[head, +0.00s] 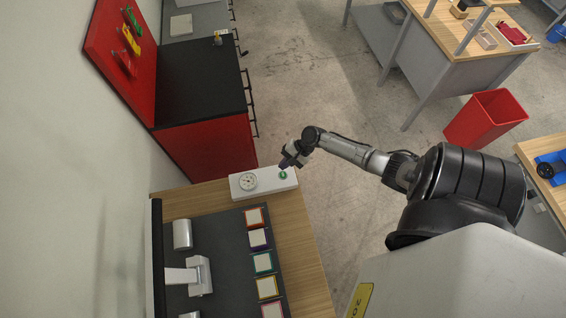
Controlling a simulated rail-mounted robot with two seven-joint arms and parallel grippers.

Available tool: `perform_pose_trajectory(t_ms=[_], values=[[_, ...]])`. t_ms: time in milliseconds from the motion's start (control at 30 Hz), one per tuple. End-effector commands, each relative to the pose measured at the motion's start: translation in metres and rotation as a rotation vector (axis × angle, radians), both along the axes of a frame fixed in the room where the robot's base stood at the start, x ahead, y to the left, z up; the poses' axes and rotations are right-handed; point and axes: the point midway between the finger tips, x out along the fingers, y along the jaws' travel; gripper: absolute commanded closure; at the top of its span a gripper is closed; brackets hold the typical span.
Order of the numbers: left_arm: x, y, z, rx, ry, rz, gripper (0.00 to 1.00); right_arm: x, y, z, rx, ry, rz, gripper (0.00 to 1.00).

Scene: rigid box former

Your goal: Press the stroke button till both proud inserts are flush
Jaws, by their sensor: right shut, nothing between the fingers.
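A white control box (266,188) sits at the far end of the wooden table. It has a round dial gauge (248,182) and a green stroke button (283,175). My right gripper (284,164) is shut and empty, just above the button in the picture; I cannot tell whether it touches it. A row of colour-rimmed square boxes with pale inserts stands on the dark bed: orange (255,217), purple (258,238), teal (263,262), yellow (267,287) and magenta (272,311). Which inserts stand proud is too small to tell. My left gripper is out of view.
A grey-white press part (200,276) stands on the dark bed (228,272), left of the boxes. A red cabinet with a black top (200,80) stands beyond the table. A red bin (486,118) is on the floor at right. Bare wood (298,250) runs along the table's right edge.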

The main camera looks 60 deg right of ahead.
Motion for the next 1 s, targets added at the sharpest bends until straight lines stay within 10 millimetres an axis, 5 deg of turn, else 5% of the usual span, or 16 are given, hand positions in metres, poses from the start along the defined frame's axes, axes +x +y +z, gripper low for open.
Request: perform_pose_trajectory(t_ms=[300,500,1000], values=[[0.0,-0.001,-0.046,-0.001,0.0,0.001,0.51,0.0,0.0,-0.046,0.0,0.0,0.0,1.0],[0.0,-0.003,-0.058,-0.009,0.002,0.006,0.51,0.0,0.0,-0.062,0.0,0.0,0.0,1.0],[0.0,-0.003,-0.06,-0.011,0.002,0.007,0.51,0.0,0.0,-0.066,0.0,-0.001,0.001,1.0]])
